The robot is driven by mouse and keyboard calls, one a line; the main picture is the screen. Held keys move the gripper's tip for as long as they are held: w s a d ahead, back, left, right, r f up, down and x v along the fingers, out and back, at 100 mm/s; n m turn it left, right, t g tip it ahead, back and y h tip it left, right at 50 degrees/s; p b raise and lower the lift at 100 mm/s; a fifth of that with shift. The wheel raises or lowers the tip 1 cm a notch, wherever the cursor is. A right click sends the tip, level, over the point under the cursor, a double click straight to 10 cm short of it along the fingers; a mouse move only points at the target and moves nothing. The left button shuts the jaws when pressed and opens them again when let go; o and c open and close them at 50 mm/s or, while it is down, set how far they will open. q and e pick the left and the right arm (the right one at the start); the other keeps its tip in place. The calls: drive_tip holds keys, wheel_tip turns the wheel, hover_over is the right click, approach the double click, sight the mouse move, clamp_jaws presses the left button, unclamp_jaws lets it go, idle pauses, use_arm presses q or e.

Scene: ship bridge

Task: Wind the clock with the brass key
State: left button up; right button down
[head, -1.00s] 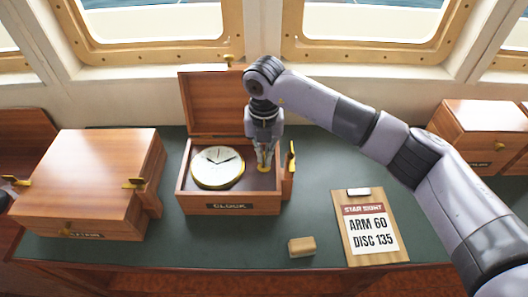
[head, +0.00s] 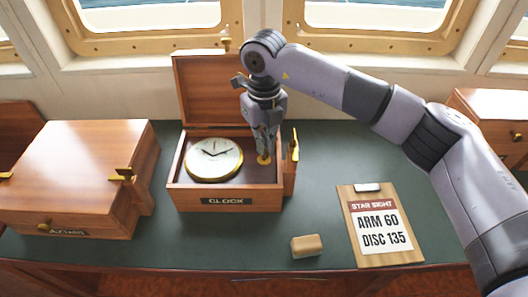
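The clock (head: 213,157) has a round white face with a brass rim and dark hands. It lies face up in the left part of an open wooden box (head: 188,199) labelled CLOCK. A small brass piece (head: 264,160), likely the key, shows in the box to the right of the clock. My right gripper (head: 263,151) points down into the box, with its fingertips at this piece. The fingers hide part of it, and whether they grip it is unclear. My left gripper is out of view.
The box lid (head: 208,95) stands open behind. A brass latch (head: 294,146) rises at its right side. A closed wooden box (head: 75,165) stands left, another (head: 490,115) right. A small tan block (head: 306,246) and a clipboard (head: 380,225) reading ARM 60, DISC 135 lie in front.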

drive_tip(key=n+b, duration=0.2)
drive_tip(key=shift+f+n+b, duration=0.2)
drive_tip(key=shift+n+b, duration=0.1)
drive_tip(key=shift+n, duration=0.1)
drive_tip(key=n+b, duration=0.2)
drive_tip(key=n, duration=0.1)
drive_tip(key=shift+n, duration=0.3)
drive_tip(key=n+b, duration=0.1)
drive_tip(key=n, duration=0.1)
drive_tip(key=shift+r+n+b, duration=0.15)
drive_tip(key=shift+n+b, duration=0.25)
drive_tip(key=n+b, duration=0.1)
drive_tip(key=n, duration=0.2)
drive_tip(key=shift+n, duration=0.3)
drive_tip(key=n, duration=0.4)
drive_tip(key=shift+r+n+b, duration=0.1)
drive_tip(key=shift+n+b, duration=0.2)
drive_tip(key=shift+b, duration=0.05)
drive_tip(key=n, duration=0.9)
drive_tip(key=shift+n, duration=0.4)
drive_tip(key=shift+r+n, duration=0.1)
drive_tip(key=shift+n, duration=1.7)
